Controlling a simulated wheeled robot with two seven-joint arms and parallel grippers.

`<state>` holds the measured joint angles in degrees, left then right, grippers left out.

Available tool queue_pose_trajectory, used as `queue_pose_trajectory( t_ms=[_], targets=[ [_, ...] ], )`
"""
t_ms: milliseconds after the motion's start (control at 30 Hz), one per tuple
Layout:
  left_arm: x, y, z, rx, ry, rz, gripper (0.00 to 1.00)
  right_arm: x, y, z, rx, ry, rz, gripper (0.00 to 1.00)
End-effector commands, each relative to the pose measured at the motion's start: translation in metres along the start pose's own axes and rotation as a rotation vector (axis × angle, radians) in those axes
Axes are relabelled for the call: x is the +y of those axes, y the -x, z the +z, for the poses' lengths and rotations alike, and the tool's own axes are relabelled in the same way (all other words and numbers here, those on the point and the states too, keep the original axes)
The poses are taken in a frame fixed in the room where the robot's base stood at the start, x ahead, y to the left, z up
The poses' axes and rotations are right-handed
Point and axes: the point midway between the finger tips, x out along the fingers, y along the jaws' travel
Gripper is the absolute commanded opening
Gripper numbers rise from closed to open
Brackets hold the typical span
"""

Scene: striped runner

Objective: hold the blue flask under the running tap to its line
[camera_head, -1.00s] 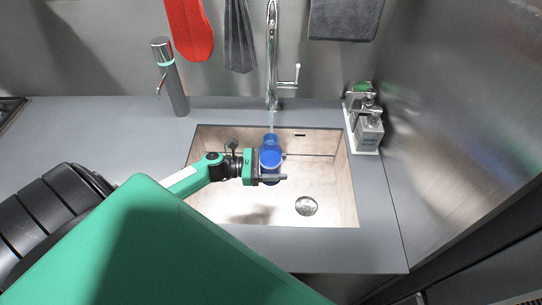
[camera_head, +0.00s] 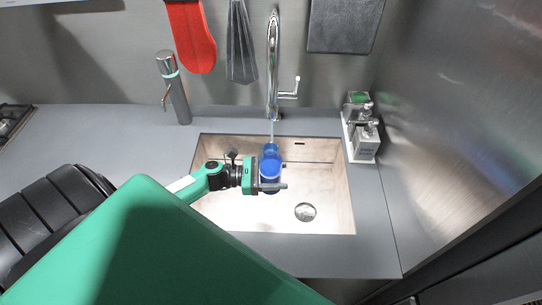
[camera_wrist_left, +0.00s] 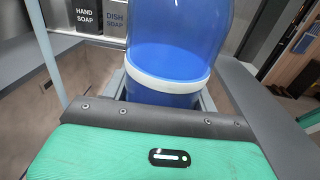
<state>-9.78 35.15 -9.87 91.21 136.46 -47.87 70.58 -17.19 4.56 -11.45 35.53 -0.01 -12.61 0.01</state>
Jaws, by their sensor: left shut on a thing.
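The blue flask (camera_head: 270,168) is upright over the sink (camera_head: 326,205), under the tap (camera_head: 273,62). A thin stream of water (camera_head: 272,133) comes down from the tap to the flask's top. My left gripper (camera_head: 271,186) is shut on the flask and holds it from the left. In the left wrist view the flask (camera_wrist_left: 178,42) fills the middle, with a pale band (camera_wrist_left: 166,80) around it. My right gripper is not in view.
A tray with soap dispensers (camera_head: 363,135) stands right of the sink. A steel bottle-like dispenser (camera_head: 174,88) stands at the back left. A red mitt (camera_head: 190,38) and grey cloths (camera_head: 241,45) hang on the wall. The counter left of the sink is clear.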

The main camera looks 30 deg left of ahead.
Motion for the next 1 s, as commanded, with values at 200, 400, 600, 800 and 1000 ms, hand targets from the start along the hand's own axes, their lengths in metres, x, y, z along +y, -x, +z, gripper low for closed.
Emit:
queue_pose_trajectory(
  t_ms=[200,400,600,800,1000],
  targets=[
    [-0.01,0.001,0.019,-0.001,-0.001,0.0,0.31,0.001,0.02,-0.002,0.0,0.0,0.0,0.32],
    [-0.018,0.001,0.031,-0.002,-0.002,0.0,0.31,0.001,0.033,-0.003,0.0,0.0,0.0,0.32],
    [-0.023,0.001,0.034,-0.002,-0.001,0.0,0.31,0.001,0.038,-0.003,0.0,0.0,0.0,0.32],
    [-0.023,0.001,0.034,-0.002,-0.001,0.0,0.31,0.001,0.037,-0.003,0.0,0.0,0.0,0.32],
    [-0.025,-0.004,0.033,-0.003,-0.001,0.021,0.31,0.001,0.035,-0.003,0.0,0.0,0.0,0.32]
  ],
)
